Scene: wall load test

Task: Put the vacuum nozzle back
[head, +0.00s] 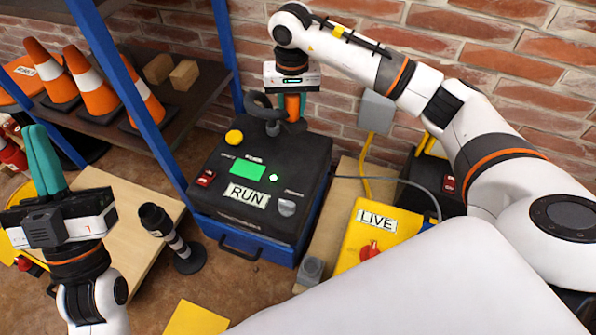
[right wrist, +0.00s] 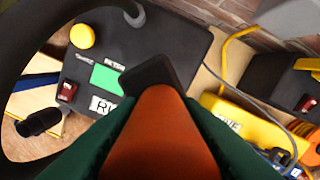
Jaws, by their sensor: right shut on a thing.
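The vacuum nozzle (right wrist: 160,135) is orange with a black tip and is gripped between the green fingers of my right gripper (head: 293,106). In the head view the orange part (head: 291,107) shows above the back right of a black machine (head: 258,185) marked RUN. A dark curved hose (head: 262,108) rises from the machine's top beside it. Whether the nozzle touches the machine is hidden. A black stand (head: 172,240) with a white band and a tilted upper end is left of the machine. My left gripper (head: 40,150) is shut and empty at the far left, pointing up.
A yellow box (head: 350,235) marked LIVE with a red knob is right of the machine. A shelf (head: 160,140) with orange cones (head: 100,92) and wooden blocks (head: 184,76) is at left. A brick wall is behind. Cables hang at the right.

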